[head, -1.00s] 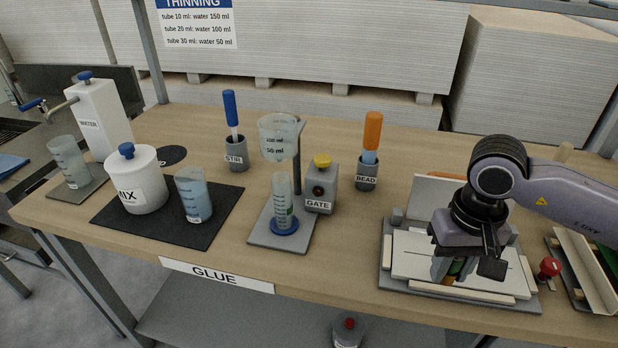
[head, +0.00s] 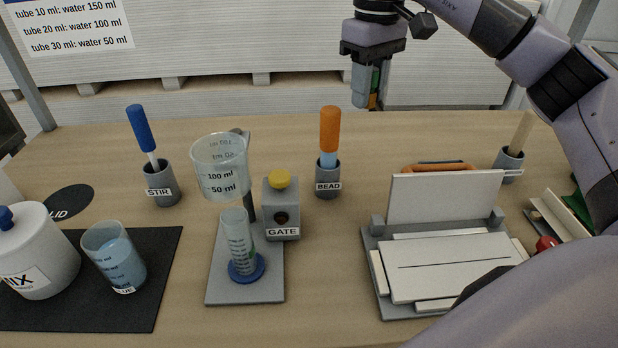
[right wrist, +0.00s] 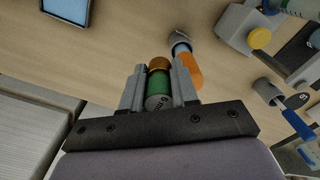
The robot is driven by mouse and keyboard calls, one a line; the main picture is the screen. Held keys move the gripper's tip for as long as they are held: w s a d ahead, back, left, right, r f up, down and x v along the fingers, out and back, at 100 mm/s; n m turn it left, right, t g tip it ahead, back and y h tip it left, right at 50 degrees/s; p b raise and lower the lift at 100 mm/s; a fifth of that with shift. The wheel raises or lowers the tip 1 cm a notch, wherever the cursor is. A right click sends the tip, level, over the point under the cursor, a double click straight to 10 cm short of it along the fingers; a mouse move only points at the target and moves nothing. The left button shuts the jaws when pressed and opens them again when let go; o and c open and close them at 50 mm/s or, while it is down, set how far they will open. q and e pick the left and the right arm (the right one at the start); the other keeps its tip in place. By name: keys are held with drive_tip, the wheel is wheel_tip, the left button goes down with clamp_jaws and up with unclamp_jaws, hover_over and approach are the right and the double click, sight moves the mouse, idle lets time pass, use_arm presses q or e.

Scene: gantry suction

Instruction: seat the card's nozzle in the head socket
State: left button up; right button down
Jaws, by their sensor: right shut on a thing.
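My right gripper (head: 366,96) is raised high at the back of the bench, in front of the stacked white boards. It is shut on a nozzle (right wrist: 158,84), a green cylinder with a brass-coloured end and lettering that looks like "6 mm". In the right wrist view the nozzle lies between both fingers (right wrist: 160,76), its brass end pointing away from the palm. In the head view the fingers partly hide it. I cannot make out a head socket or a card for certain. My left gripper is not in view.
A fixture (head: 372,268) with a slotted white board (head: 440,268) and an upright panel (head: 444,196) stands at the right. The BEAD holder (head: 327,179), GATE block (head: 282,215), measuring cylinder (head: 240,240) and STIR holder (head: 161,184) stand left of it. Bench behind BEAD is clear.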

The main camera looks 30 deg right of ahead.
drive_tip(key=b, duration=0.3)
approach(356, 195)
drive_tip(key=shift+f, duration=3.1)
drive_tip(key=shift+f, duration=0.1)
drive_tip(key=c, duration=0.9)
unclamp_jaws()
drive_tip(key=shift+o, duration=0.2)
